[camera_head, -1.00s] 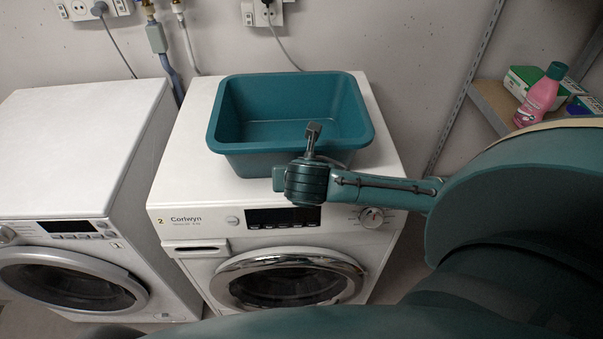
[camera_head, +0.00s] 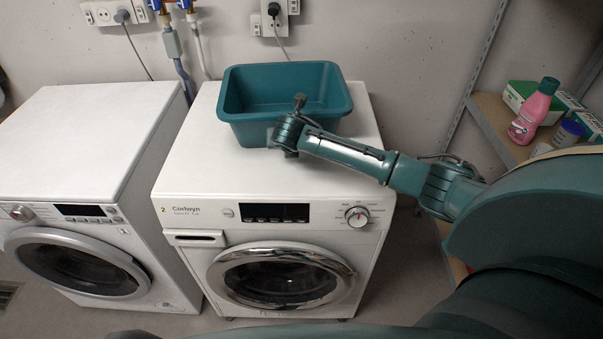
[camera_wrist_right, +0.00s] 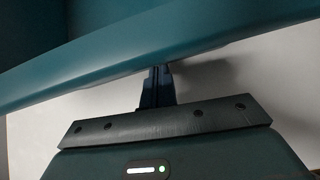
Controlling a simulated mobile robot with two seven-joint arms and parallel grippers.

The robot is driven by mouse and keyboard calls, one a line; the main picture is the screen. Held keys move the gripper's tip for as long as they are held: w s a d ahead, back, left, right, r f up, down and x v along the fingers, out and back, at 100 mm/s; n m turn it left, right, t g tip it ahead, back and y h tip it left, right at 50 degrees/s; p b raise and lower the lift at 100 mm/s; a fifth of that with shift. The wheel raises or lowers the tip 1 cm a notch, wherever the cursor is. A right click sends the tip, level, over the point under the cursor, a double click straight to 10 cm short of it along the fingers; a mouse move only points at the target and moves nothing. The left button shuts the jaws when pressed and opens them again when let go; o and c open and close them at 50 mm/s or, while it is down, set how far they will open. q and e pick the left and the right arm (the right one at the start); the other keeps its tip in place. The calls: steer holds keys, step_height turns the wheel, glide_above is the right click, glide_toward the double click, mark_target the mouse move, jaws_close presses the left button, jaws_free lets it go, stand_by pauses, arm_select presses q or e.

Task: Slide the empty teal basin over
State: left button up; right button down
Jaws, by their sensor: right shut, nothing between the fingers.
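The empty teal basin (camera_head: 240,130) stands upright on the right-hand washing machine, near the wall end of its top. My right gripper (camera_head: 299,102) is at the basin's front side, shut with nothing between its fingers. In the right wrist view the basin's rim (camera_wrist_right: 160,52) crosses above the gripper's fingers (camera_wrist_right: 157,86), whose tips are hidden behind it. I cannot tell whether they touch the basin. My left gripper is not in view.
The right-hand washing machine (camera_head: 190,165) has bare top in front of the basin. Another white washing machine (camera_head: 80,130) stands to its left, its top clear, with a narrow gap between. A wooden shelf (camera_head: 487,115) at right holds a pink bottle (camera_head: 533,112) and boxes.

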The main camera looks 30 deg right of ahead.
steer(key=w+d, duration=0.2)
steer(key=w, duration=0.1)
steer(key=w+d, duration=0.1)
steer(key=w, duration=0.1)
steer(key=shift+w+b, duration=0.2)
steer(key=shift+b, duration=0.1)
steer(key=shift+w+d, duration=0.4)
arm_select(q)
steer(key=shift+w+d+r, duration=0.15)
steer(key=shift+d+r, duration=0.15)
